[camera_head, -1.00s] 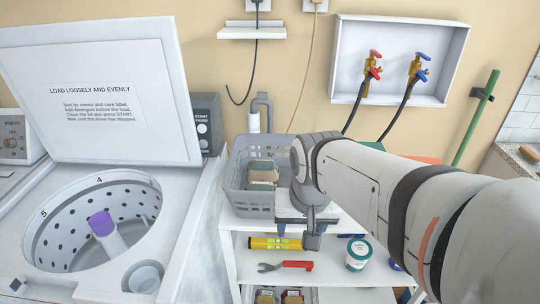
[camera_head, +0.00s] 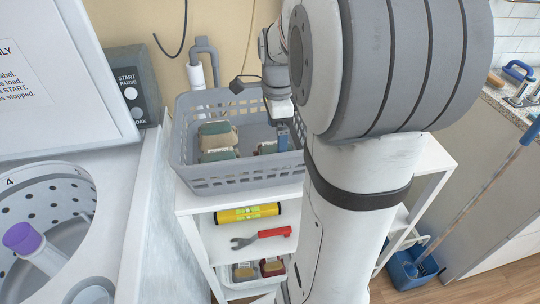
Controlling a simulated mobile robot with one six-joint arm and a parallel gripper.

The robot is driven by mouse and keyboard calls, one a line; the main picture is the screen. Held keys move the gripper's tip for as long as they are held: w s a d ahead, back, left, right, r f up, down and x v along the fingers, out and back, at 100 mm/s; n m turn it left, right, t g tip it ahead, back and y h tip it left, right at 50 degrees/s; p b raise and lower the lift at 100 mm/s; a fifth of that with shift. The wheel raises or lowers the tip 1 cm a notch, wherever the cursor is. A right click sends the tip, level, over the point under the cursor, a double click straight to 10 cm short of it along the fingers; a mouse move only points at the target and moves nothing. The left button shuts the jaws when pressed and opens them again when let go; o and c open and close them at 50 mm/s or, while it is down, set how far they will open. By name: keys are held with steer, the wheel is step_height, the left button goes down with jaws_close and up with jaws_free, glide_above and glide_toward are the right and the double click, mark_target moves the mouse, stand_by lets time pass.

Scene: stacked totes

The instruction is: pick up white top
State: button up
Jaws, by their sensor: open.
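I cannot clearly make out a white top. A grey slotted basket (camera_head: 240,181) stands on top of the white shelf unit, left of centre. In it is a stack of folded-looking items (camera_head: 218,140) in dark green and tan with pale edges. My gripper (camera_head: 279,138) is open and points down inside the basket's right part, near that item. Whether it touches the item is unclear. My arm hides the area to the right of the basket.
The open washer lid (camera_head: 55,85) and the drum with a purple-topped post (camera_head: 22,238) are at left. On the shelf below lie a yellow level (camera_head: 248,213) and a red-handled wrench (camera_head: 262,237). A lower tote (camera_head: 257,283) and a blue bucket (camera_head: 415,268) are also in view.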

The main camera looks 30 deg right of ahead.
mark_target(275, 147)
steer(key=f, duration=0.5)
steer(key=shift+s+a+f, duration=0.1)
steer(key=shift+a+f, duration=0.1)
steer(key=shift+f, duration=0.05)
steer(key=c, duration=1.1)
steer(key=shift+r, duration=0.1)
steer(key=shift+c, duration=0.2)
